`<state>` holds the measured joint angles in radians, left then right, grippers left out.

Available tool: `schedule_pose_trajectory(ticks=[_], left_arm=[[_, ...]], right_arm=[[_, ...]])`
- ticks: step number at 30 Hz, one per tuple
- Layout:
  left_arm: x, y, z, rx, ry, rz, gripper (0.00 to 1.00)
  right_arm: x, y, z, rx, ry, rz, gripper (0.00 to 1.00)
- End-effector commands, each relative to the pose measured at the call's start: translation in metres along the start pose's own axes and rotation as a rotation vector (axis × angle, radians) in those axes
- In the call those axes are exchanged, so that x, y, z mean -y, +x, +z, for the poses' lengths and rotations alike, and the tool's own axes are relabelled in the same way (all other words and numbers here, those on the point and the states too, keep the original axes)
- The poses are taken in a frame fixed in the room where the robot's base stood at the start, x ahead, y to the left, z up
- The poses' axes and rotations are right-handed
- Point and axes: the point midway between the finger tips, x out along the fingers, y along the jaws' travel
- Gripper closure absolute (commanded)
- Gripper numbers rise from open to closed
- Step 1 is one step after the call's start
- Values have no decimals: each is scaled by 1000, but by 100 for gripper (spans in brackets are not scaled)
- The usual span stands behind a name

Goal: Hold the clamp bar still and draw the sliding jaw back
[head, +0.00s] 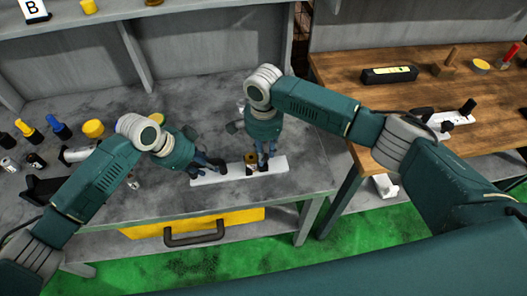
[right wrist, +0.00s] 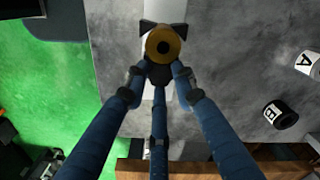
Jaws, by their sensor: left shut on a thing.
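The clamp bar (head: 272,166) is a long white strip lying on the grey bench, and a stretch of it shows in the right wrist view (right wrist: 164,12). A brass-coloured disc with a dark centre (right wrist: 163,45) sits on it beside a black notched block; the disc also shows in the head view (head: 250,158). My left gripper (head: 208,166) is shut on the bar toward its left end and hides that part. My right gripper (right wrist: 168,72) is down at the bar, its fingertips around the dark sliding jaw (right wrist: 160,76) next to the disc. Whether they grip it is unclear.
Several bottles and a yellow container (head: 93,128) stand at the bench's left. Two cylinders marked A (right wrist: 308,63) and B (right wrist: 280,114) lie near the bar. A wooden table (head: 420,95) at right holds a black case (head: 389,75) and another white bar with black jaws (head: 443,120).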

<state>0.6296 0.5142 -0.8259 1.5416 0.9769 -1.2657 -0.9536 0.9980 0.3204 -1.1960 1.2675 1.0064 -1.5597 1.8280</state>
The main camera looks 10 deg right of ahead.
Motion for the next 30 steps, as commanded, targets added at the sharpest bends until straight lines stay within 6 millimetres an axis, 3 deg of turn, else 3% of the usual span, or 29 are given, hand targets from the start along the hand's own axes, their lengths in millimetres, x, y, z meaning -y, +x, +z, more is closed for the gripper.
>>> schedule_pose_trajectory(ticks=[5, 13, 21, 22, 24, 30], left_arm=[[1, 0, 1, 1, -1, -3, 100], [1, 0, 2, 2, -3, -3, 100], [1, -1, 3, 5, -4, -2, 100], [1, -1, 3, 5, -3, -2, 100], [1, -1, 3, 5, -3, -2, 100], [1, -1, 3, 5, -2, -2, 100]], right_arm=[[-1, 0, -2, 0, 1, 0, 100], [-21, 0, -32, -3, 4, 3, 100], [-22, 0, -35, -7, 4, 3, 100], [-22, 0, -35, -7, 4, 4, 69], [-22, 0, -35, -6, 4, 3, 55], [-21, 0, -33, -3, 1, 1, 55]])
